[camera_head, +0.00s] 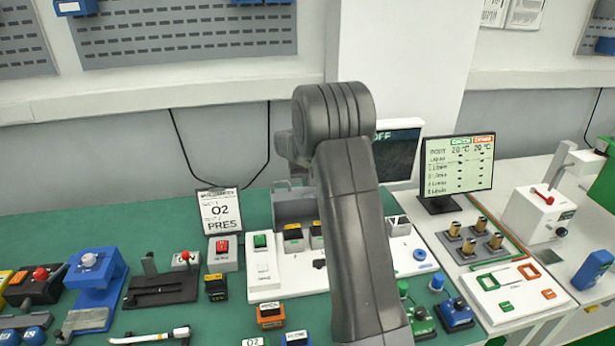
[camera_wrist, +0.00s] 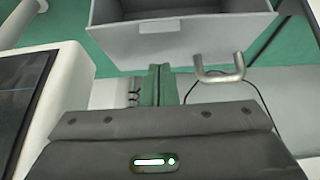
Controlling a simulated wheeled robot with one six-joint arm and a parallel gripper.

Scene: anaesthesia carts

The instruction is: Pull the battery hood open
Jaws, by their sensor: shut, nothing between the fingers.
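The battery hood appears to be the grey box (camera_head: 294,207) behind the white panel in the head view, partly hidden by my arm. In the wrist view a grey box (camera_wrist: 185,42) with a pale label spans the top, and a U-shaped metal handle (camera_wrist: 221,72) is at its near side. My gripper (camera_wrist: 160,72) points toward the box; its narrow fingers are together and empty, left of the handle and apart from it. The head view hides my fingers behind the arm. I cannot tell how far the hood is open.
A dark screen (camera_wrist: 22,92) on a white housing stands close at left in the wrist view. The white panel (camera_head: 262,270) carries switches and yellow-black blocks. An O2 PRES sign (camera_head: 219,211) stands left of the box. A monitor (camera_head: 459,168) stands at right.

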